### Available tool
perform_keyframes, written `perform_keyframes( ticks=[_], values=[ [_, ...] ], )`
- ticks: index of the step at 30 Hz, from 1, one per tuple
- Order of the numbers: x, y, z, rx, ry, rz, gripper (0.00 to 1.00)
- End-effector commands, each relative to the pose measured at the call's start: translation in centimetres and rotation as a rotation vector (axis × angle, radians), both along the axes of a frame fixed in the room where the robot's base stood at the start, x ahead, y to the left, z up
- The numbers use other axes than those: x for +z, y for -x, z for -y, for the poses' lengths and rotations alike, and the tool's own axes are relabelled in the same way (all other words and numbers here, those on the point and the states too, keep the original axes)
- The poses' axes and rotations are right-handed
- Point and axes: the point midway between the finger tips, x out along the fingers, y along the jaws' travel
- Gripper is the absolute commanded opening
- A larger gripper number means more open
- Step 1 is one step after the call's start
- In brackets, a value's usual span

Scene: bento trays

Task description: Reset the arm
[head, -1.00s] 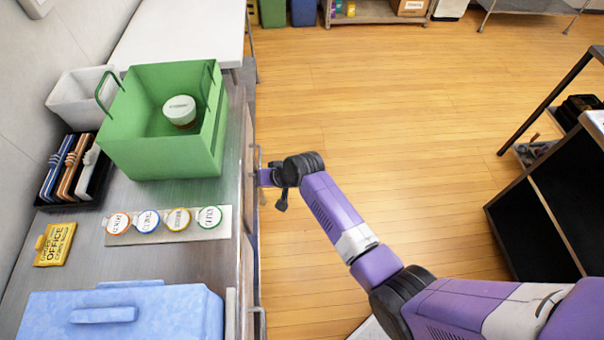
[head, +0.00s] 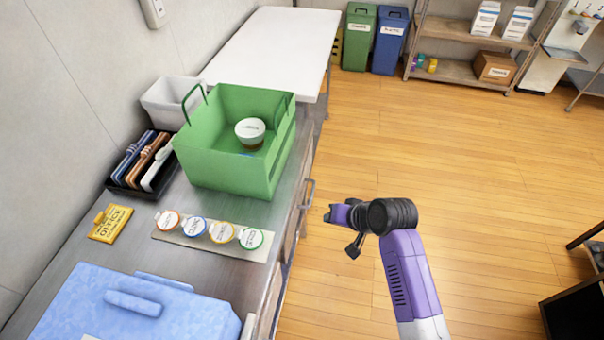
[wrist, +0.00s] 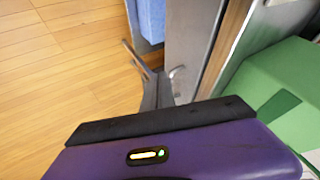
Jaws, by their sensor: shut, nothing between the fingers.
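My purple arm reaches out over the wooden floor, to the right of the counter. My gripper (head: 330,213) is beside the counter's front edge, apart from it and from everything on it. It is shut and empty. In the wrist view the dark fingers (wrist: 158,88) point toward the counter front and a metal handle, with the floor to the left. Nothing is held between them.
The counter holds a green basket (head: 215,168) with a round tub (head: 250,130), a strip of labelled lids (head: 165,238), a yellow sign (head: 110,222), a black holder (head: 122,188), a white bin (head: 160,112) and a blue box (head: 135,310). Drawer handles (head: 308,195) protrude. Floor on the right is open.

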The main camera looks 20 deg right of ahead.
Motion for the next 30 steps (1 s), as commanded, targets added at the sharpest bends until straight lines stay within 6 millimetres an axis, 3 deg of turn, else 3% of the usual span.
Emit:
perform_keyframes(
  ticks=[9,14,17,23,30],
  values=[
    [0.6,-0.9,0.4,-0.004,0.019,0.046,0.0],
    [4.4,-3.7,2.1,-0.031,0.094,0.22,0.0],
    [6.3,-3.7,2.9,-0.049,0.161,0.335,0.0],
    [8.8,-0.3,3.3,-0.064,0.29,0.524,0.0],
    [11.5,7.6,1.9,-0.047,0.431,0.702,0.0]
  ],
)
